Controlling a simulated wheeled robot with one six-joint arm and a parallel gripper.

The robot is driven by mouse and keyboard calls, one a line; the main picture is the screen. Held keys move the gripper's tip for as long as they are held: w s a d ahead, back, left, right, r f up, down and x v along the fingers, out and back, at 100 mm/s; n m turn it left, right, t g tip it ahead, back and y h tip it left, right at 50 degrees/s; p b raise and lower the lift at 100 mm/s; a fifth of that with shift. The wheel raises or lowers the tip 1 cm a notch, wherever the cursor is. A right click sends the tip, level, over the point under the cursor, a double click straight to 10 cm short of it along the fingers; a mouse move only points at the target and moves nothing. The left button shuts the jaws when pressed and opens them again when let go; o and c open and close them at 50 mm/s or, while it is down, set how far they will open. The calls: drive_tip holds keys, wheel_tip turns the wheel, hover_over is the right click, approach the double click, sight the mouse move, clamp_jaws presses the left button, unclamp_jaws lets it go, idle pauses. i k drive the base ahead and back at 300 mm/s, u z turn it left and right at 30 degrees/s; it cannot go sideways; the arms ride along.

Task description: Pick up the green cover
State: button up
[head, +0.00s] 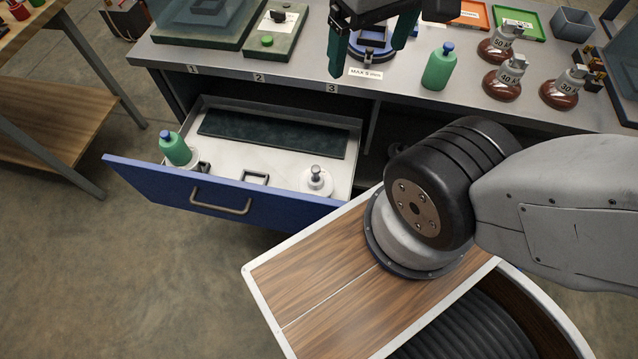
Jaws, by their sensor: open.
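Two green bottle-shaped pieces with blue tops could be the green cover; I cannot tell which is meant. One green piece (439,70) stands upright on the grey bench, right of my gripper. The other green piece (175,150) stands slightly tilted in the picture at the left front of the open drawer, on a white round base. My gripper (368,58) hangs over the bench with its dark teal fingers apart, nothing seen between them. It is left of the bench piece and apart from it. A blue fixture (376,34) behind it is partly hidden.
The blue-fronted drawer (225,196) stands open, holding a dark mat (270,134) and a white insulator piece (316,181). Orange and green trays lie behind. A wooden table (40,110) is at left.

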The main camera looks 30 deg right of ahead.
sight(441, 62)
drive_tip(key=u, duration=0.9)
drive_tip(key=k, duration=1.6)
drive_tip(key=z, duration=1.25)
drive_tip(key=i, duration=0.5)
drive_tip(key=u, duration=0.05)
